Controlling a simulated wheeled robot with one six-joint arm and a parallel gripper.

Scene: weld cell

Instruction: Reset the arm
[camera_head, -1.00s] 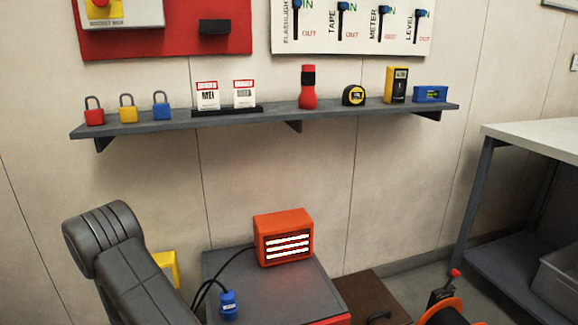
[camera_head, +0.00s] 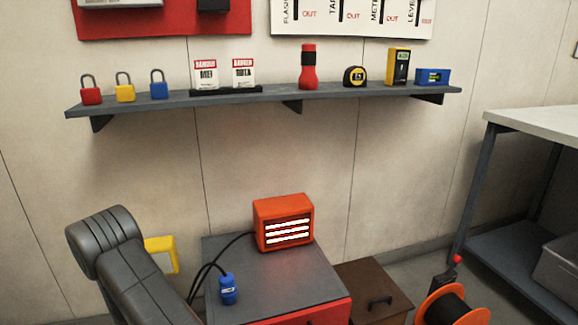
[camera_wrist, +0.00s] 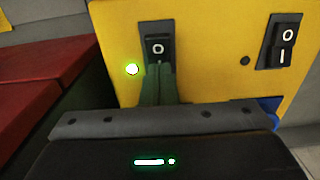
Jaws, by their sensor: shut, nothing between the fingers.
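My arm (camera_head: 125,265) stands bent at the lower left of the head view, and my gripper is hidden there. In the wrist view my gripper (camera_wrist: 159,72) is shut and empty. Its greenish fingertips are right at a black rocker switch (camera_wrist: 158,48) on a yellow box (camera_wrist: 215,45). I cannot tell whether they touch it. A green lamp (camera_wrist: 132,69) glows beside this switch. A second black rocker switch (camera_wrist: 284,43) is to the right. A yellow part (camera_head: 163,244) shows behind my arm in the head view.
An orange heater (camera_head: 283,222) and a blue plug (camera_head: 228,289) are on a grey-topped cabinet (camera_head: 265,283). A brown box (camera_head: 370,280), an orange cable reel (camera_head: 428,310) and a workbench (camera_head: 545,122) stand right. A wall shelf (camera_head: 175,103) holds padlocks, tags and tools.

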